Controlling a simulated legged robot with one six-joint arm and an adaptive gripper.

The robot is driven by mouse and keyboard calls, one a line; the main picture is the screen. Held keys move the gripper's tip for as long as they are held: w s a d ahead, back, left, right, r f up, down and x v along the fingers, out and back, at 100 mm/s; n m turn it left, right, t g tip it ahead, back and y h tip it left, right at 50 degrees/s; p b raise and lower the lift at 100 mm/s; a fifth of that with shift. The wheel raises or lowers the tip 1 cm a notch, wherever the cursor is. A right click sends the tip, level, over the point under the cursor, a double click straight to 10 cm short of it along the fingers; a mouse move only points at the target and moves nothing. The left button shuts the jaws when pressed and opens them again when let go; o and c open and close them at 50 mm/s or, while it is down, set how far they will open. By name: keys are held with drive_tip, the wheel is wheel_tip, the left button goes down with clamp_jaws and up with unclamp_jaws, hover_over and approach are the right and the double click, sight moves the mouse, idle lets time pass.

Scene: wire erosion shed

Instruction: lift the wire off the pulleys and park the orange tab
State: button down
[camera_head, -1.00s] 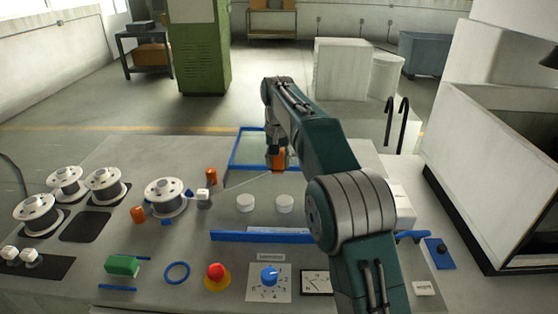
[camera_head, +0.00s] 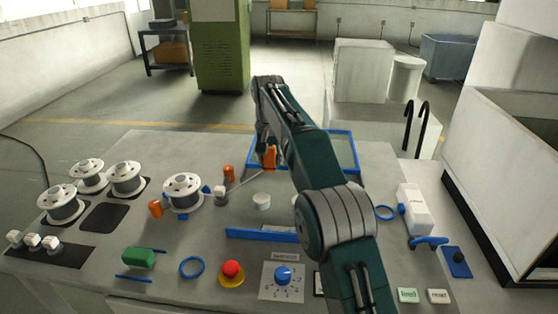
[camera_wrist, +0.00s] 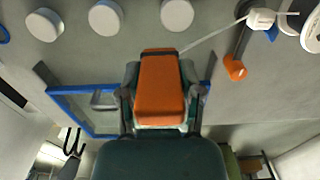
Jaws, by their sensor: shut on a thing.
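My gripper (camera_wrist: 160,100) is shut on the orange tab (camera_wrist: 162,88), which fills the middle of the wrist view. In the head view the tab (camera_head: 270,157) hangs below my wrist, at the left part of the blue-rimmed frame (camera_head: 355,150). The thin wire (camera_head: 243,181) runs from the tab, taut and slanting, to the white guide block (camera_head: 221,197) beside the wire spool (camera_head: 183,191). White round pulleys (camera_wrist: 105,17) stand in a row apart from the wire in the wrist view; one (camera_head: 262,201) shows in the head view, the others hidden by my arm.
Orange pegs (camera_head: 229,174) (camera_head: 155,208) stand near the spool. Other spools (camera_head: 62,204) are at the left. A blue bar (camera_head: 262,235), red button (camera_head: 231,269) and blue dial (camera_head: 283,273) lie nearer. A tall white tank (camera_head: 520,165) bounds the right.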

drive_tip(key=a, duration=0.4)
drive_tip(key=shift+a, duration=0.25)
drive_tip(key=s+a, duration=0.6)
drive_tip(key=s, duration=0.5)
drive_tip(key=s+a, duration=0.6)
drive_tip(key=s, duration=0.6)
drive_tip(key=shift+s, duration=0.3)
idle(0.7)
drive_tip(key=shift+w+d, duration=0.1)
drive_tip(key=shift+d, duration=0.1)
